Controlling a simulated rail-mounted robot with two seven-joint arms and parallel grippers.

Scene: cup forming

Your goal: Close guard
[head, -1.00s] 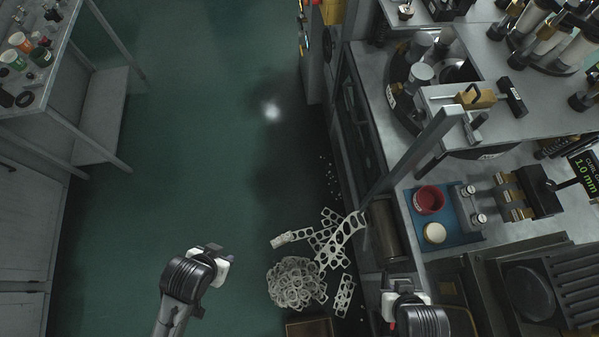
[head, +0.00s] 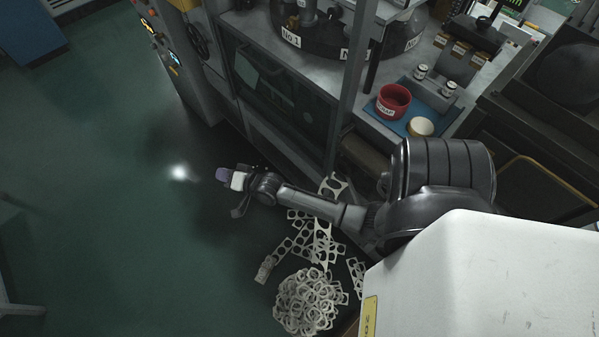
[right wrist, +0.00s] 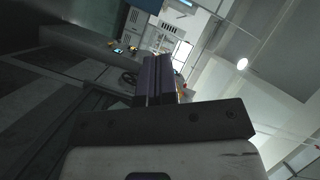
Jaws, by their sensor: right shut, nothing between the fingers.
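My right gripper (head: 222,175) reaches left across the front of the machine, above the green floor. Its purple fingers also show in the right wrist view (right wrist: 158,80), side by side, shut and empty. A dark framed panel with a see-through window (head: 285,95) is on the machine's front, behind and to the right of the gripper in the head view. It looks like the guard, but I cannot tell for sure, nor whether it stands open. The gripper is apart from it. My left gripper is not in view.
A grey upright post (head: 352,90) stands at the machine's corner. A control column with a handwheel (head: 196,42) stands at the upper left. A heap of punched scrap strips (head: 308,302) lies on the floor below my arm.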

